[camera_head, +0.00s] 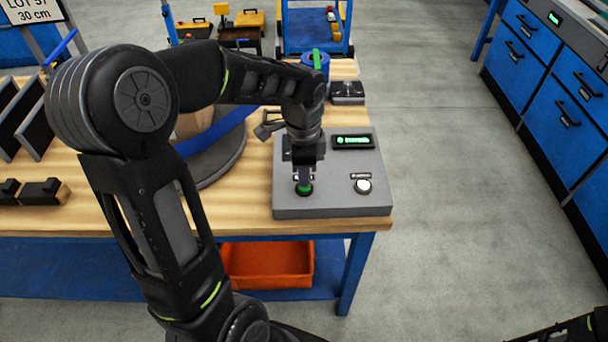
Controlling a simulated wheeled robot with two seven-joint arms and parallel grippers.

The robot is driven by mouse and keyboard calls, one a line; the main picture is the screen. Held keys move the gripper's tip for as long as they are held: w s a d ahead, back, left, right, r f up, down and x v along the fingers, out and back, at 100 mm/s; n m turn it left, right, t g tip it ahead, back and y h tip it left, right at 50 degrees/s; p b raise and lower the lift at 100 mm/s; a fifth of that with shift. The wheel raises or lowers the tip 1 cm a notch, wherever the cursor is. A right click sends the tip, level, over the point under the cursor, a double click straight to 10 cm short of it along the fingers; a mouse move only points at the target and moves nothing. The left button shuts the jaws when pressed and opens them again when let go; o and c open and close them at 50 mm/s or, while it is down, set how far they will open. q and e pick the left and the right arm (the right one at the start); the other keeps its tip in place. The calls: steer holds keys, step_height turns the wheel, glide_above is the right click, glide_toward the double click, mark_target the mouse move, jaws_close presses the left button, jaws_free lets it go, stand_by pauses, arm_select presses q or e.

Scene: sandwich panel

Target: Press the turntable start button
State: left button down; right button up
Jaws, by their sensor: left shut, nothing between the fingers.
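A grey control box (335,205) sits at the right front corner of the wooden workbench. It carries a green button (304,189) at the left, a white round button (363,186) at the right and a lit green display (353,142) at the back. My left gripper (304,180) points down over the green button, shut and empty. Its fingertips overlap the button in view; I cannot tell whether they touch it. The round dark turntable (228,170) stands left of the box, partly hidden by my left arm. My right gripper is not in view; only part of my right arm shows at the lower right.
Dark upright panels (34,130) and black blocks (42,191) are at the bench's left. A small black device (347,92) stands behind the box. An orange bin (268,266) is under the bench. Blue drawer cabinets (560,90) line the right; the floor between is clear.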

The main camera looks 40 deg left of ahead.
arm_select(q)
steer(key=shift+f, duration=0.65)
